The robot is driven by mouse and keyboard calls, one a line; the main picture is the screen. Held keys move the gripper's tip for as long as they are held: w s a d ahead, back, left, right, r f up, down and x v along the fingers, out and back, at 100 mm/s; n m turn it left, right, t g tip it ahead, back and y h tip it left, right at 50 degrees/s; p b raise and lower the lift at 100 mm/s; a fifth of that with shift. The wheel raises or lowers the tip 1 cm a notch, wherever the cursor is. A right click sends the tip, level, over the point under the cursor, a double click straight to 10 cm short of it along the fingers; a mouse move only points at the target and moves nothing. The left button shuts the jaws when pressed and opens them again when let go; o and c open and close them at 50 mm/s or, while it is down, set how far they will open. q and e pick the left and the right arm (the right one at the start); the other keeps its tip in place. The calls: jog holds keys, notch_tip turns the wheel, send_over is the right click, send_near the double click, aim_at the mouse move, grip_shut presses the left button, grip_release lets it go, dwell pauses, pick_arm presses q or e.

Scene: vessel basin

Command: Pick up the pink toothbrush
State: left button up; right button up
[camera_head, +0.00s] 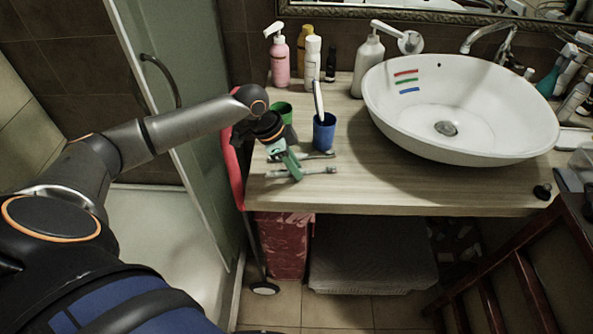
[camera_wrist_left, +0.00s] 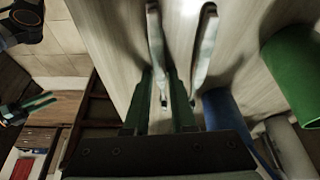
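Two pale toothbrushes lie side by side on the wooden counter: one is the far toothbrush (camera_head: 318,154), the other the near toothbrush (camera_head: 320,170). Neither shows a clear pink colour. The other toothbrush (camera_wrist_left: 204,48) lies outside the right finger. Contact cannot be told. My right gripper (camera_wrist_left: 32,106) shows small at the left, its fingers apart.
A pink pump bottle (camera_head: 280,62) and other bottles stand at the back. The white basin (camera_head: 450,145) fills the right; the counter's front strip is mostly clear.

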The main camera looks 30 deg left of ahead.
pick_arm(q)
grip_shut()
dwell(0.3)
